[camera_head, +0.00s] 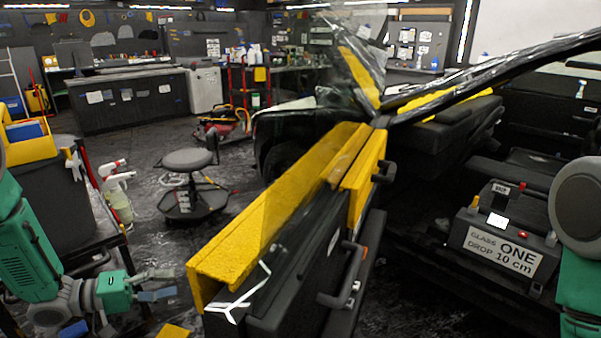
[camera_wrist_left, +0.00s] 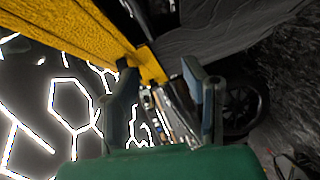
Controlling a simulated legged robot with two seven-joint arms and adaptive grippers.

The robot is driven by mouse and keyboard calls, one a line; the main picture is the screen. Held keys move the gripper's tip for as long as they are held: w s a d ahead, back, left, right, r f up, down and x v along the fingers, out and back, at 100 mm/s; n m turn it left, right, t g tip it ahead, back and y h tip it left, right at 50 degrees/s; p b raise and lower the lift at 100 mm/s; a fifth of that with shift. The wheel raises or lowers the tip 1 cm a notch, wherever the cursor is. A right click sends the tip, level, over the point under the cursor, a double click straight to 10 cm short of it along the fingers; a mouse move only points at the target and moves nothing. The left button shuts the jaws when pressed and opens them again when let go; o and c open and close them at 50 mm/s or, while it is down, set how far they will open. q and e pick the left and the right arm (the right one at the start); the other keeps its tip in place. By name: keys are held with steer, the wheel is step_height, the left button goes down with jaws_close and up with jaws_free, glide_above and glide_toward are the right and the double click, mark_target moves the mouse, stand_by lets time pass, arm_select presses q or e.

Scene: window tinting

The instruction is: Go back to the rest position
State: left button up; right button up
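My left gripper (camera_head: 166,284) is at the lower left, in front of the yellow-covered car door (camera_head: 270,225) and apart from it. Its two fingers are spread, with nothing between them. In the left wrist view, the fingers of this gripper (camera_wrist_left: 165,80) also stand apart and empty. The yellow cover (camera_wrist_left: 75,30) fills the upper left of that view. Part of my right arm shows at the right edge of the head view, but its gripper is out of frame.
A dark cart (camera_head: 55,195) with a yellow bin (camera_head: 27,140) stands beside my left arm. A round stool (camera_head: 187,160) and spray bottles (camera_head: 117,185) are beyond my left gripper. A box marked "GLASS ONE DROP 10 cm" (camera_head: 503,245) sits at the right. Dark floor lies between stool and door.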

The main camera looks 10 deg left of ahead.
arm_select(q)
steer(key=s+d+f+g+y, duration=0.1)
steer(key=s+d+f+y, duration=0.35)
steer(key=f, duration=0.25)
steer(key=s+d+f+y, duration=0.4)
steer(key=d+f+y, duration=0.1)
steer(key=f, duration=0.1)
steer(key=s+f+m+g+y, duration=0.1)
steer(key=s+m+g+y, duration=0.1)
steer(key=s, duration=0.8)
steer(key=s+f+m+g+y, duration=0.2)
steer(key=s+g, duration=0.3)
steer(key=s, duration=0.4)
steer(key=shift+s+a+f+m, duration=0.3)
steer(key=shift+s+a+m, duration=0.05)
steer(key=shift+m, duration=0.35)
arm_select(e)
steer(key=shift+d+f, duration=0.15)
steer(key=shift+d, duration=0.25)
